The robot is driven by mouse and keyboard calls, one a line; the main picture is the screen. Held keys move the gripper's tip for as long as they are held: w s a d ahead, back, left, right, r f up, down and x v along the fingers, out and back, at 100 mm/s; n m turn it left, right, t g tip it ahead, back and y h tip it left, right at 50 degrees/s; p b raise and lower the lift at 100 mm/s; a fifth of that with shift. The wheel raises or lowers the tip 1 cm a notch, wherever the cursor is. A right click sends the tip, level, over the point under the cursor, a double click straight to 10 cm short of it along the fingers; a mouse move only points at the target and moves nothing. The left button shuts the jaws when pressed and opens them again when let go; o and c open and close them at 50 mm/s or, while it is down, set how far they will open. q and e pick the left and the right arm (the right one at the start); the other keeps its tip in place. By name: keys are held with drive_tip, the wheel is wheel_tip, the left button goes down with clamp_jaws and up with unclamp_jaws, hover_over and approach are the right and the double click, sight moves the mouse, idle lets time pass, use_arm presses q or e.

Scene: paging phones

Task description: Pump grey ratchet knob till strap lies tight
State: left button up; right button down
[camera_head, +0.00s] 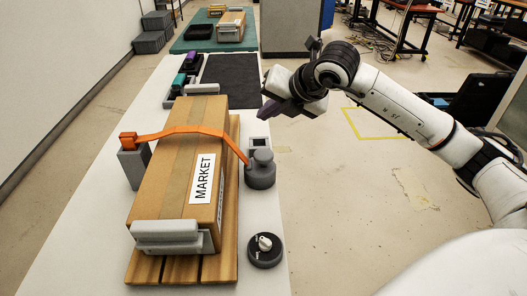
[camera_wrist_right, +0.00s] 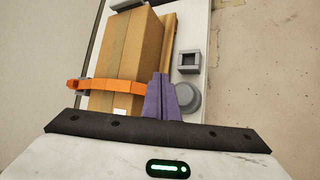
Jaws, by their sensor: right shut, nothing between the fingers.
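The grey ratchet knob (camera_head: 261,172) stands on the white table just right of the box; in the right wrist view it is the round grey cap (camera_wrist_right: 188,100). The orange strap (camera_head: 185,130) runs from a grey post (camera_head: 134,166) over the cardboard box (camera_head: 170,180) and down to the knob. It bows upward over the box top and looks loose. My right gripper (camera_head: 285,108) is above and beyond the knob, apart from it. Its purple fingers (camera_wrist_right: 161,80) are shut and empty; they hide part of the box's side. My left gripper is out of view.
The box lies on a wooden pallet (camera_head: 228,262). A grey square socket (camera_head: 259,142) stands behind the knob and a black dial (camera_head: 265,250) in front of it. A dark mat (camera_head: 230,82) lies farther back. Open floor is to the right.

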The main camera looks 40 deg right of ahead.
drive_tip(key=shift+f, duration=0.1)
drive_tip(key=b, duration=0.5)
hover_over(267, 156)
wheel_tip(267, 156, down, 8)
drive_tip(key=shift+w+r, duration=0.1)
drive_tip(key=shift+f, duration=0.3)
drive_tip(key=shift+f+b, duration=0.15)
drive_tip(key=shift+b, duration=0.25)
idle(0.3)
idle(0.9)
drive_tip(key=shift+f+b, duration=0.35)
drive_tip(key=shift+b, duration=0.3)
